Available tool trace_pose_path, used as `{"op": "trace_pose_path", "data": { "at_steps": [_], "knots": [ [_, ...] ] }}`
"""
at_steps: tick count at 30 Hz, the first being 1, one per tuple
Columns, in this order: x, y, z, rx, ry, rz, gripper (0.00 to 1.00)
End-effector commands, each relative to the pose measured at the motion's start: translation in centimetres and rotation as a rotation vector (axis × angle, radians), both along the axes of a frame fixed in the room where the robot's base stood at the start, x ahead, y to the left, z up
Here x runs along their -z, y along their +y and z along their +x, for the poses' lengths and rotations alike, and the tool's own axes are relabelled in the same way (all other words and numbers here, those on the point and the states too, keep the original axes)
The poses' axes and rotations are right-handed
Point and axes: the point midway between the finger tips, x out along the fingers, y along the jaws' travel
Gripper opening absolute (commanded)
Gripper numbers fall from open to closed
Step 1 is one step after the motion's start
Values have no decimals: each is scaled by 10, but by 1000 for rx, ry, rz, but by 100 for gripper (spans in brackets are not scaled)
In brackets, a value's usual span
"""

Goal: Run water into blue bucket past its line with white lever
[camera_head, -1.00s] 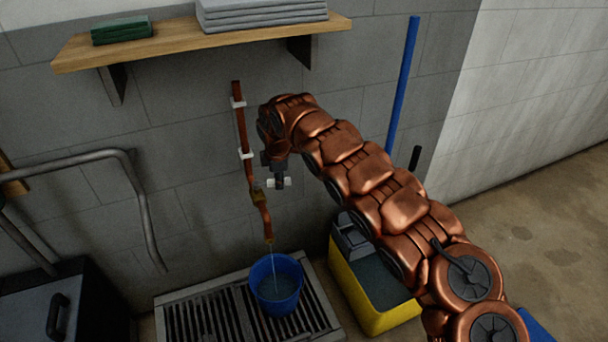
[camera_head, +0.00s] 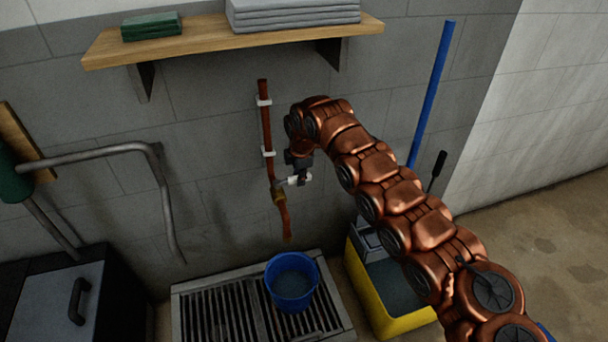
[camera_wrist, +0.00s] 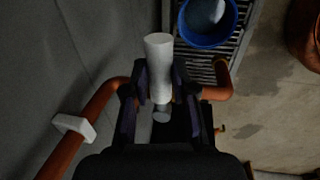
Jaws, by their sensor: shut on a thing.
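The blue bucket (camera_head: 292,283) stands upright on the floor grate under the copper pipe's open end, with water in it. It also shows in the wrist view (camera_wrist: 208,40). No stream falls from the pipe (camera_head: 285,222). The white lever (camera_head: 293,181) sits at the brass valve (camera_head: 278,196) on the pipe. In the wrist view the white lever (camera_wrist: 159,52) lies between my dark fingers. My gripper (camera_wrist: 160,80) is shut on it. The bucket's line cannot be made out, so the water level against it is unclear.
The metal grate (camera_head: 195,318) lies below the pipe. A yellow mop bucket (camera_head: 395,322) stands to its right, with a blue pole (camera_head: 432,90) behind my arm. A wooden shelf (camera_head: 200,45) with folded cloths is above. A bent grey pipe (camera_head: 168,205) and a black cabinet (camera_head: 45,300) are at left.

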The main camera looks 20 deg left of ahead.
Motion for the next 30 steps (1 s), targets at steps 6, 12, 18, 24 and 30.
{"op": "trace_pose_path", "data": {
  "at_steps": [6,12,18,24,30],
  "knots": [
    [-1,3,0,-4,-3,6,0],
    [-1,2,0,-2,-4,5,39],
    [-1,0,1,0,-3,3,51],
    [-1,0,1,0,-2,2,51],
    [-9,-1,0,1,-4,2,51]
  ]
}}
